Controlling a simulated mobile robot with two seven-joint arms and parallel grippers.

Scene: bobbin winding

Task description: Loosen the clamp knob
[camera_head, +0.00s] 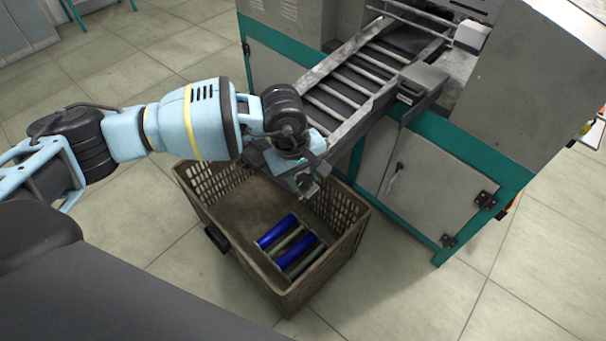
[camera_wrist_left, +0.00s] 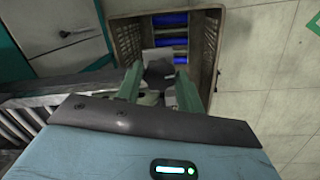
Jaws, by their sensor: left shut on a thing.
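My left gripper (camera_head: 304,184) hangs at the lower end of the sloped chute (camera_head: 345,88), above the near crate. In the left wrist view its two green fingers (camera_wrist_left: 159,88) stand on either side of a dark rounded piece, which looks like the clamp knob (camera_wrist_left: 159,69). The gripper is shut on it. Pale grey parts show around the knob, partly covered by the fingers. In the head view the gripper hides most of the knob and what it is fixed to. My right gripper is in neither view.
A brown mesh crate (camera_head: 343,254) stands on the tiled floor below the gripper, with blue and grey bobbins (camera_head: 277,231) in it. The grey and teal machine (camera_head: 440,185) stands close behind and to the right. The floor in front is clear.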

